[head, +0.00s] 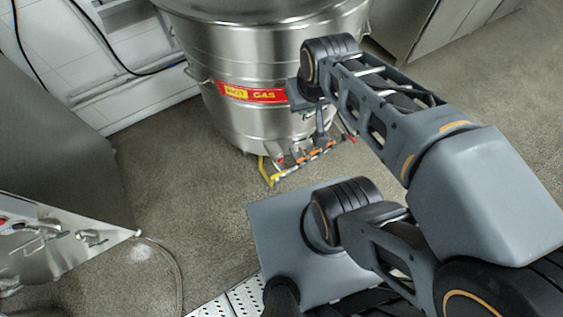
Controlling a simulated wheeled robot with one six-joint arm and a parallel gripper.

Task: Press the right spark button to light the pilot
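A large round steel vessel (215,65) stands at the top centre with a red and yellow "HOT GAS" label (253,94). A small gas pipe assembly runs low along its front, with a yellow pipe (265,172) at its left end and orange parts (315,153) along it. Small red parts show near its left (281,159) and right (351,139) ends. They are too small to tell whether either is a spark button. My gripper (321,140) points down at the middle of the assembly. Its fingertips are too small to read, and contact cannot be told.
A grey metal cabinet (60,150) and a steel panel with fittings (60,240) stand at the left. White wall panels (90,80) are behind. A grey bench (415,25) is at the upper right. The floor (190,185) left of the vessel is mostly clear.

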